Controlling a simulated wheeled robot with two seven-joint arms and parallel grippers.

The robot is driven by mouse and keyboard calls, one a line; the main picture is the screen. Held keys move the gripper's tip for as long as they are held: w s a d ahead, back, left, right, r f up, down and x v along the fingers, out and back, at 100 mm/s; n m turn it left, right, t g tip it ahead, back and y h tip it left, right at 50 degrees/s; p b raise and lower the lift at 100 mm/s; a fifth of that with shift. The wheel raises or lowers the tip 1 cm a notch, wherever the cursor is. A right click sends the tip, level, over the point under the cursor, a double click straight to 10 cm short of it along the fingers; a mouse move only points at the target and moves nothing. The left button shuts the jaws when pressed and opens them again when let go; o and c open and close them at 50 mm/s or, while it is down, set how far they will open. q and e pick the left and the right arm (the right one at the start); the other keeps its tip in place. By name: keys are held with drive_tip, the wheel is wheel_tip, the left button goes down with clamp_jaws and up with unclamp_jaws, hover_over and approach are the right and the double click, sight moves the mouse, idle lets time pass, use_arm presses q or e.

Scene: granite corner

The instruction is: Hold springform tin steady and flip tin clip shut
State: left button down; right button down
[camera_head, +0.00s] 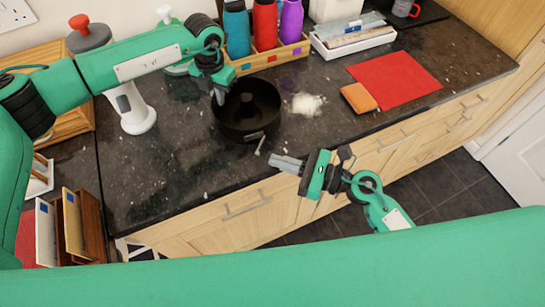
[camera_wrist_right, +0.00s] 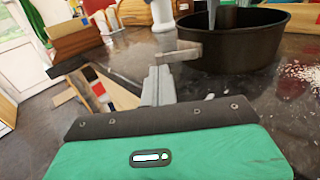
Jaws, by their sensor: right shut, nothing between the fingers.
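The dark round springform tin (camera_head: 262,127) stands open-topped near the counter's front edge; its wall also fills the upper right of the right wrist view (camera_wrist_right: 245,45). The pale metal tin clip (camera_wrist_right: 178,54) sticks out from the tin's wall, and in the head view (camera_head: 260,146) it points toward the front edge. My left gripper (camera_head: 219,97) is at the tin's left rim, with a finger reaching down inside; its grip is unclear. My right gripper (camera_head: 274,160) is shut and empty just in front of the clip. Its fingertips (camera_wrist_right: 159,72) appear close below the clip; contact is unclear.
White powder (camera_head: 307,104) lies right of the tin. An orange sponge (camera_head: 358,97) and red mat (camera_head: 395,80) lie further right. A bottle crate (camera_head: 270,58) stands behind. A white-based dispenser (camera_head: 132,110) is at left. The counter in front-left is mostly clear.

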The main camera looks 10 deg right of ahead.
sight(259, 157)
drive_tip(key=shift+x, duration=1.25)
drive_tip(key=shift+a, duration=0.1)
drive_tip(key=shift+s+a+m+t+h, duration=0.1)
drive_tip(key=shift+a+m+t+h, duration=0.15)
drive_tip(key=shift+m+t+h, duration=0.3)
drive_tip(key=shift+a+m+t+h, duration=0.3)
drive_tip(key=shift+m+t, duration=0.15)
drive_tip(key=shift+t, duration=0.3)
drive_tip(key=shift+a+r+m+t+h, duration=0.1)
drive_tip(key=shift+a+m+t+h, duration=0.55)
drive_tip(key=shift+m+t+h, duration=0.5)
drive_tip(key=shift+a+t, duration=0.35)
drive_tip(key=shift+w+a, duration=0.3)
drive_tip(key=shift+w, duration=0.05)
drive_tip(key=shift+s, duration=0.15)
